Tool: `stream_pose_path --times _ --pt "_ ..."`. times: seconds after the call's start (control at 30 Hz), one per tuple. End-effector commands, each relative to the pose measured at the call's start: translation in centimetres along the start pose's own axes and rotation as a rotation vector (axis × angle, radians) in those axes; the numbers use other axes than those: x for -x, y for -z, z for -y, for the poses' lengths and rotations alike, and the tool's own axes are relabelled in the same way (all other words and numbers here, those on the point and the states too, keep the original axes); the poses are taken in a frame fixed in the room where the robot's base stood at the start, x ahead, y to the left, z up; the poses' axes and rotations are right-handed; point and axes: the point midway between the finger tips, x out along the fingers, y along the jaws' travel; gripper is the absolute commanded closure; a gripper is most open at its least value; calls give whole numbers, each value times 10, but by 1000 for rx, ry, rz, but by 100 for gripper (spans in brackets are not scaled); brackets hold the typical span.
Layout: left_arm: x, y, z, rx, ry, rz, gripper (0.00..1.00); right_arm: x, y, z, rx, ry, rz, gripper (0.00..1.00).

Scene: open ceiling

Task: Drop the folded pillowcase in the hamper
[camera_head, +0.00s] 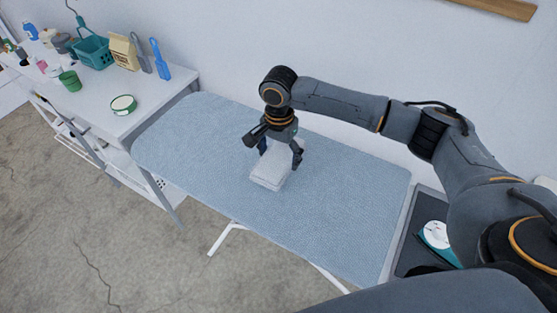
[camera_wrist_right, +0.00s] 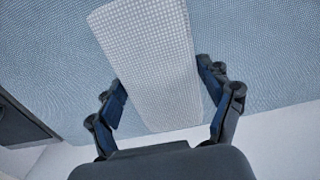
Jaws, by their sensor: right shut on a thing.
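The folded pillowcase (camera_head: 269,171) is a small white, flat block at the middle of the blue ironing board. My right gripper (camera_head: 280,151) comes down over its far end, with a finger on each side. In the right wrist view the pillowcase (camera_wrist_right: 155,60) shows a fine waffle texture and lies between the two fingers of the right gripper (camera_wrist_right: 165,95), which is shut on it. Whether it is lifted off the board I cannot tell. My left gripper is not in view. I see no hamper in these frames.
The ironing board (camera_head: 345,210) is otherwise bare. A white side table (camera_head: 95,100) at left holds a teal basket (camera_head: 94,52), a carton (camera_head: 123,52), a green cup (camera_head: 70,81) and a round tin (camera_head: 123,104). An iron (camera_head: 437,236) rests at the board's right end. A wall stands behind.

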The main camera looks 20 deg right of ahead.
Motion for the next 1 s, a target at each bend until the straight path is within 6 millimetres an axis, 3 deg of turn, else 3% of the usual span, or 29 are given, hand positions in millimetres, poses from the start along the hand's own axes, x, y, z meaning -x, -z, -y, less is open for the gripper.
stream_pose_path --times 0.27,0.5,0.87,0.9,1.0 --pt "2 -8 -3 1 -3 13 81 -20 15 9 -1 0 -1 55" --pt "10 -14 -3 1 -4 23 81 -48 15 9 1 0 -2 55" --pt "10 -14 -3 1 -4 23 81 -53 15 9 1 1 -1 55" --pt "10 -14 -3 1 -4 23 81 -53 15 9 1 1 -2 15" --pt "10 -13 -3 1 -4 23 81 -53 15 9 1 1 -1 0"
